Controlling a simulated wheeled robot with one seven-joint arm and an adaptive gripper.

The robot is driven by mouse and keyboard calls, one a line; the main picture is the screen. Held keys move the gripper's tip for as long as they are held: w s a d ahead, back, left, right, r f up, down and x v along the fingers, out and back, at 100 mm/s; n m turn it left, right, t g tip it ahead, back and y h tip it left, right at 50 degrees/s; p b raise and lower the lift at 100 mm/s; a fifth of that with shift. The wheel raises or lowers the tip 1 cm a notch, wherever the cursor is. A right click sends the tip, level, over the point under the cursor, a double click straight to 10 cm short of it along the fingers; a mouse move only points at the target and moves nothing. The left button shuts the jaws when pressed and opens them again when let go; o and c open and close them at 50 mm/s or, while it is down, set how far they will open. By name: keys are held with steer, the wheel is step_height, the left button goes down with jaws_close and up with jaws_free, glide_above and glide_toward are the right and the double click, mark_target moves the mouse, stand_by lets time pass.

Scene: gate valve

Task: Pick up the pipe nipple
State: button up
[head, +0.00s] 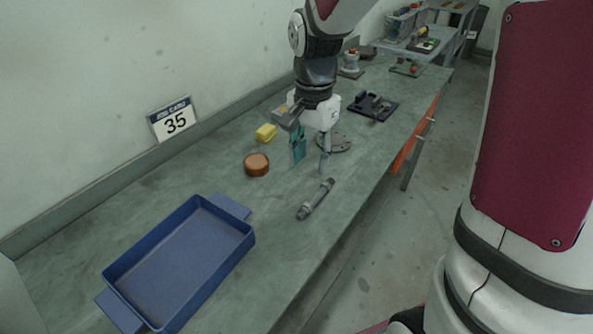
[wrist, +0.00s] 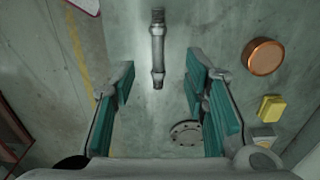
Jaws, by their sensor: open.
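The pipe nipple (head: 316,198) is a grey metal tube with thicker ends, lying on the green-grey bench near its front edge. In the wrist view the pipe nipple (wrist: 158,48) lies ahead of the fingertips, lined up with the gap between them. My gripper (head: 311,158) is open and empty above the bench, behind the pipe nipple in the head view and apart from it. Its teal finger pads also show in the wrist view (wrist: 160,88), spread wide on both sides.
A blue tray (head: 246,238) stands on the bench at the front left. A copper-coloured round piece (head: 256,165) and a yellow block (head: 266,132) lie left of my gripper. A round flange (wrist: 186,132) lies under it. A black holder (head: 373,106) stands farther back. Bench around the pipe nipple is clear.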

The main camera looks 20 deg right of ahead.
glide_above(310, 202)
step_height(310, 202, down, 8)
steer(key=shift+w+a+r, duration=0.1)
steer(key=shift+w, duration=0.05)
steer(key=shift+f, duration=2.85)
jaws_close()
